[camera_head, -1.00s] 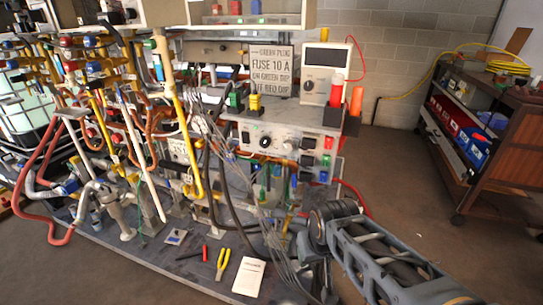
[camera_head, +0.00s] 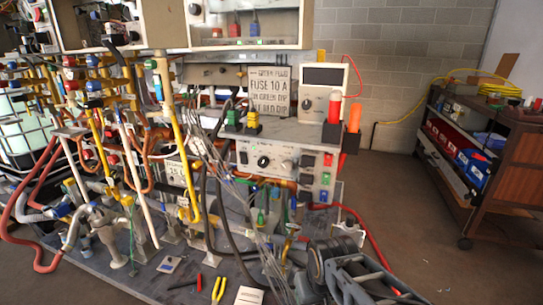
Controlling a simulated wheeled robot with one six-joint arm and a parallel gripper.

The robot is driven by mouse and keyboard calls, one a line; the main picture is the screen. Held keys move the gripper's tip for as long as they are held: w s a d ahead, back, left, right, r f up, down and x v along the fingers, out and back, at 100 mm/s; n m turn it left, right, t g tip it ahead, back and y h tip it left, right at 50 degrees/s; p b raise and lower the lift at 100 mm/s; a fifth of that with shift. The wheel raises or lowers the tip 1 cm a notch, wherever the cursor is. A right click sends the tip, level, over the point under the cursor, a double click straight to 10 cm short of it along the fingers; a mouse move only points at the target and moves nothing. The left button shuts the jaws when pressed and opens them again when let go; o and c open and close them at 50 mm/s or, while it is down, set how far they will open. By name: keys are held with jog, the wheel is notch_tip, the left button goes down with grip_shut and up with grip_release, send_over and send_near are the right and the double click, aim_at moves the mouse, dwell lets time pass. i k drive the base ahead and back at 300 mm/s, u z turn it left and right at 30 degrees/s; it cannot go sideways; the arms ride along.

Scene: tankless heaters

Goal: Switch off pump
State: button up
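A grey control box (camera_head: 270,158) with a dark knob and small round dials stands on the bench in the middle. At its right end is a column of coloured rocker switches: a red one (camera_head: 328,160), a green one (camera_head: 325,179) and a blue one (camera_head: 323,197). I cannot read which control is for the pump. My arm reaches in from the bottom right, and its dark ribbed end (camera_head: 335,250) is below and in front of the switches, apart from them. I cannot make out gripper fingers there.
Pipes with red and blue valve handles (camera_head: 90,85) crowd the left. Loose grey cables hang before the box. A white meter (camera_head: 322,90) and orange cylinder (camera_head: 354,118) stand above it. Pliers (camera_head: 219,289) lie in front. A brown cart (camera_head: 500,185) stands right, beyond open floor.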

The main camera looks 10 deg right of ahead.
aim_at(243, 155)
jog(key=k, duration=0.55)
jog(key=u, duration=0.35)
jog(key=i, duration=0.8)
jog(key=u, duration=0.9)
jog(key=i, duration=0.2)
jog(key=u, duration=0.2)
